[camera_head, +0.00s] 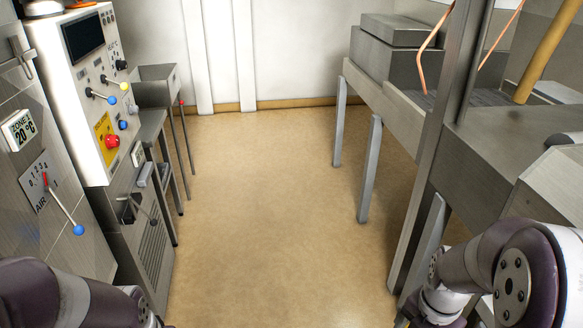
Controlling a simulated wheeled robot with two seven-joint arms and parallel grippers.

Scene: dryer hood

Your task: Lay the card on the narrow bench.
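I cannot tell for sure that this is the bench named in the task. Parts of my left arm show at bottom left and parts of my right arm at bottom right. Neither gripper's fingers are in view.
The white control console (88,95) has coloured levers, knobs and a red button (112,141). A lever with a blue ball (78,229) sticks out from the left panel. A large metal machine with legs (370,168) fills the right. The brown floor (270,210) between is clear.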

